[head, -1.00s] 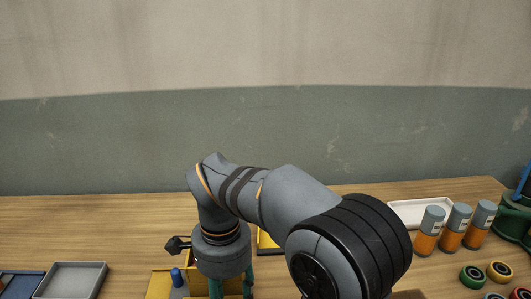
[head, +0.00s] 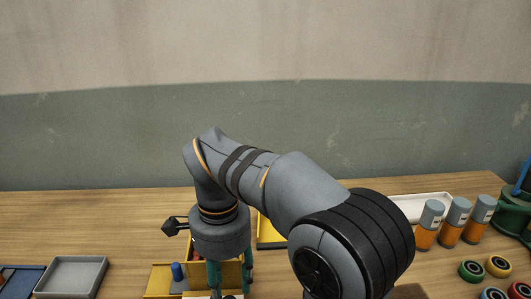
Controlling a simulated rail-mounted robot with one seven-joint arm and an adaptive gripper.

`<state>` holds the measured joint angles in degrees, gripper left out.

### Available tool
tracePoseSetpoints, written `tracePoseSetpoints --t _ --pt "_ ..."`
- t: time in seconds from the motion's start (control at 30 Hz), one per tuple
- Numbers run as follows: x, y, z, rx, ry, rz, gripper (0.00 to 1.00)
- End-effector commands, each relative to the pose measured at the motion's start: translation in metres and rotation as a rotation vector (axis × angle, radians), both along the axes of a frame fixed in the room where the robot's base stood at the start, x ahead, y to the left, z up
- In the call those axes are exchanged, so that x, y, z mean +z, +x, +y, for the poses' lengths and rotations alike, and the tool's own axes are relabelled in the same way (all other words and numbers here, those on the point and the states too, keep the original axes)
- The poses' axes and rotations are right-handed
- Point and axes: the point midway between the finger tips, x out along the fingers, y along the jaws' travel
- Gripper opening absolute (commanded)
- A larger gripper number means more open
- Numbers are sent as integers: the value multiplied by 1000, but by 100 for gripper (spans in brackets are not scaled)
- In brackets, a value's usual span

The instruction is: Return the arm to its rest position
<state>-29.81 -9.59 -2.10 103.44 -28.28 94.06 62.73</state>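My arm reaches over the table from the lower right, with its elbow high and its wrist pointing down. My gripper (head: 231,285) hangs below the wrist, left of the picture's middle, over or in front of a yellow bin (head: 160,281). Its two teal fingers stand apart, with nothing visible held between them. The fingertips are close to the bottom edge of the picture, so their height above the table is hard to tell.
A grey tray (head: 71,277) and a blue tray (head: 22,281) lie at the left. A white tray (head: 425,207), several orange-and-grey canisters (head: 456,222), coloured rings (head: 498,266) and a green object (head: 515,213) stand at the right. The table's back left is clear.

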Motion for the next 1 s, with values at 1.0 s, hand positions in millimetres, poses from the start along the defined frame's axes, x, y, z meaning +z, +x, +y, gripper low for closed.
tracePoseSetpoints --t 1.0 --pt "-23 -2 -1 -1 -4 6 43"
